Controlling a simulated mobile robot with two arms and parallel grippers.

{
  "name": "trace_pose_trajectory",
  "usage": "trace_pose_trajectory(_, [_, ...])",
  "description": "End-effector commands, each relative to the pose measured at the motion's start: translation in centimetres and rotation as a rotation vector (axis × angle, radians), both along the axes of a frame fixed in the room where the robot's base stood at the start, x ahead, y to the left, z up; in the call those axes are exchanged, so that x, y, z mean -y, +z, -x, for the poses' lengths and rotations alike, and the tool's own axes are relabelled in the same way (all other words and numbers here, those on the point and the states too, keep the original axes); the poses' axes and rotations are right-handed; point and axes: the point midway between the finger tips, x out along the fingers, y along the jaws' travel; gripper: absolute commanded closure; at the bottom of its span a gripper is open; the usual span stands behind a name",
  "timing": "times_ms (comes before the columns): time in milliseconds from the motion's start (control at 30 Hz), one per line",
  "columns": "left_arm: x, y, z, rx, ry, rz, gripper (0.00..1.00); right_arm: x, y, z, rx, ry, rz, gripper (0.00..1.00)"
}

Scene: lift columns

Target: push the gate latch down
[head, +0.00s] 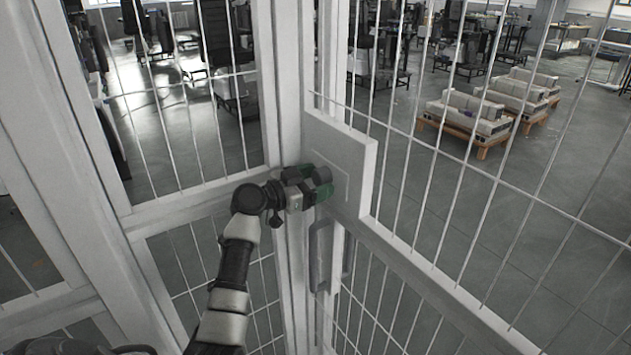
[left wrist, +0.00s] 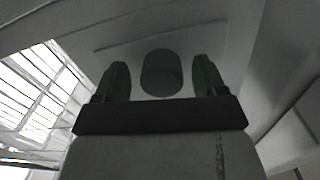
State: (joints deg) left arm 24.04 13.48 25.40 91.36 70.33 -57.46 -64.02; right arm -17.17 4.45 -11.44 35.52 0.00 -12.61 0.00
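The white gate (head: 405,262) has a pale plate (head: 350,165) beside its post. My left gripper (head: 318,182) is at the left part of this plate, its dark green fingers pointing at it. In the left wrist view the two fingers (left wrist: 160,80) stand apart, with a dark round-ended piece (left wrist: 161,74) between them. It looks like the gate latch; gaps show on both sides of it. In the head view the gripper covers much of the latch, so I cannot tell its angle or whether a finger touches it. My right gripper is not in view.
A grey upright pull handle (head: 319,256) is just below the gripper. White frame posts (head: 289,80) and wire mesh surround the gate. Beyond the mesh, pale units on wooden pallets (head: 463,137) stand on open grey floor.

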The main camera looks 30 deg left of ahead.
Motion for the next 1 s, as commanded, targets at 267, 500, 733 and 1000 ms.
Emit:
trace_pose_trajectory(267, [-0.7, -0.1, 1.2, 0.003, 0.003, -0.003, 0.29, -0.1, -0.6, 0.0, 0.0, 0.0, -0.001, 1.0])
trace_pose_trajectory(500, [-2.6, -0.4, 5.6, 0.001, 0.003, -0.006, 0.29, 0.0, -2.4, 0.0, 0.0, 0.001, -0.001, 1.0])
trace_pose_trajectory(733, [-4.0, -0.2, 8.9, 0.0, 0.001, -0.001, 0.29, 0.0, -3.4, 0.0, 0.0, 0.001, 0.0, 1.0])
trace_pose_trajectory(1000, [-4.4, 0.1, 9.9, 0.001, 0.001, -0.001, 0.29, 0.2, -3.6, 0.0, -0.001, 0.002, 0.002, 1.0])
